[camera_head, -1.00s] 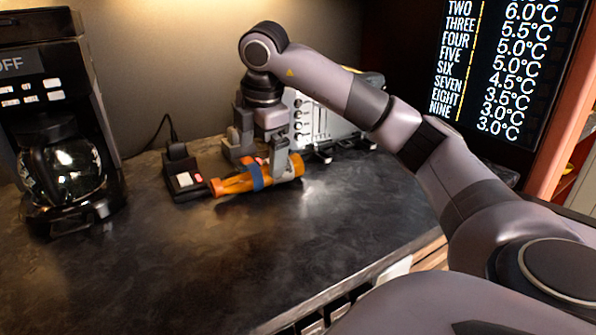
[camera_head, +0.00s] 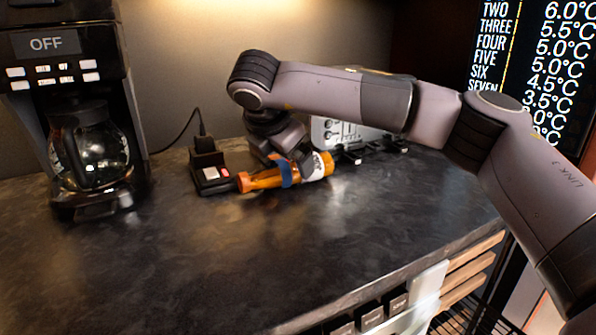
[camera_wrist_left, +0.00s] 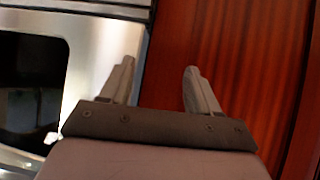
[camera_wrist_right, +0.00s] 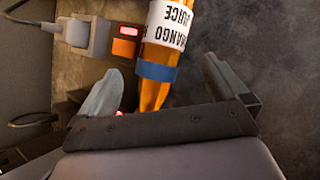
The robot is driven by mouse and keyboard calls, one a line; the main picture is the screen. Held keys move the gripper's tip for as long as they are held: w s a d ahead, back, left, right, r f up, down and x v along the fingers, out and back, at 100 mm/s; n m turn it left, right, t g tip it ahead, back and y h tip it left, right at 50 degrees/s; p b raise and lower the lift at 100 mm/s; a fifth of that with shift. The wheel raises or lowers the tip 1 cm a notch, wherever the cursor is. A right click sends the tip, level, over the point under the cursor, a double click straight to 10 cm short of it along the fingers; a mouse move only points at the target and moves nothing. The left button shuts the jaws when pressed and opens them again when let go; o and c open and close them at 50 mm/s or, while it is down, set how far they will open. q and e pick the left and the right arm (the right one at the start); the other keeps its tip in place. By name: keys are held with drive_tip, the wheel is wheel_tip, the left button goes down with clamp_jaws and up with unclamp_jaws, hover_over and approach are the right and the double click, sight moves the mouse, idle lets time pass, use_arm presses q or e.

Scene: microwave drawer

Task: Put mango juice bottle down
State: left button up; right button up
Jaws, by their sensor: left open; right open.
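The mango juice bottle (camera_head: 262,179) lies on its side on the dark counter (camera_head: 250,255), orange with a blue band and a white label. Its narrow end points left in the head view. In the right wrist view the open fingers (camera_wrist_right: 165,88) appear on either side of the bottle (camera_wrist_right: 160,60), with no clear contact. My left gripper (camera_wrist_left: 160,82) is open and empty, facing a steel appliance and a reddish wood panel.
A small black box (camera_head: 212,178) with a plug and cable is beside the bottle's narrow end. A coffee maker (camera_head: 92,190) stands at the left. A silver appliance (camera_head: 330,130) is behind my right arm. The counter's front is clear.

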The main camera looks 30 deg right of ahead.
sight(288, 164)
drive_tip(key=x, duration=0.4)
drive_tip(key=shift+w+f, duration=0.1)
drive_tip(key=shift+a, duration=0.1)
clamp_jaws()
